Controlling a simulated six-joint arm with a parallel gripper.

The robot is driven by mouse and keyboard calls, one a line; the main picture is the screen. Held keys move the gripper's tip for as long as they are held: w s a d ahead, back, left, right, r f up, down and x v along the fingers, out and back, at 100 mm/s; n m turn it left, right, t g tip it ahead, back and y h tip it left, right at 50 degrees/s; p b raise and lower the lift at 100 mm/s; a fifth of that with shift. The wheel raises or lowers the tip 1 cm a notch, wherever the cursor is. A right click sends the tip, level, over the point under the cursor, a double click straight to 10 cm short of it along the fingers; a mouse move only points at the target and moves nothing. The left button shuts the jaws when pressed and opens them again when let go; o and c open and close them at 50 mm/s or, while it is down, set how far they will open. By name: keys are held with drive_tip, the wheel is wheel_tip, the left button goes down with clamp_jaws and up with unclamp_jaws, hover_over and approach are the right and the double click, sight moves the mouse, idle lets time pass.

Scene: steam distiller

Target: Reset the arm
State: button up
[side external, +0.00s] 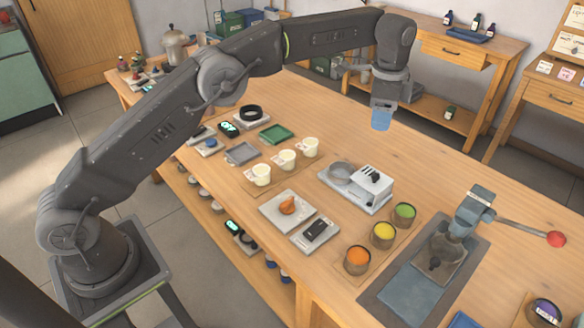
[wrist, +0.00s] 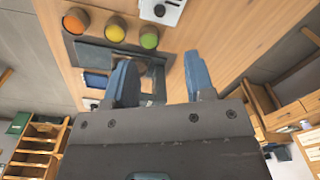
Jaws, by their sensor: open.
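My gripper (side external: 381,119) hangs above the far edge of the wooden workbench in the side view, pointing down with blue fingertips. In the wrist view my gripper (wrist: 160,82) shows its two blue fingers spread apart with nothing between them. My arm is stretched out across the bench from its base at the lower left, and the gripper is clear of every object.
The workbench (side external: 430,165) holds three white cups (side external: 287,159), a white device (side external: 358,186), orange, yellow and green pots (side external: 383,235), and a press with a red-knobbed lever (side external: 478,208). A side table (side external: 455,50) with bottles stands behind. Bare wood lies below the gripper.

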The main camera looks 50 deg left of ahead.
drive_tip(key=s+a+r+n+t, duration=0.1)
drive_tip(key=s+a+r+n, duration=0.25)
drive_tip(key=s+r, duration=0.4)
drive_tip(key=s+a+r+n+t, duration=0.2)
drive_tip(key=s+a+r+n, duration=0.15)
drive_tip(key=s+r, duration=0.4)
drive_tip(key=s+a+f+n, duration=0.1)
drive_tip(key=s+f+n, duration=0.1)
drive_tip(key=s, duration=0.5)
drive_tip(key=s+a+f+n+t, duration=0.1)
drive_tip(key=s+f, duration=0.3)
drive_tip(key=s, duration=0.4)
drive_tip(key=s+a+f+n+t, duration=0.1)
drive_tip(key=s+a+f+n, duration=0.1)
drive_tip(key=s, duration=0.6)
drive_tip(key=shift+a+f+n, duration=0.15)
drive_tip(key=shift+f+n, duration=0.15)
drive_tip(key=shift+f, duration=0.55)
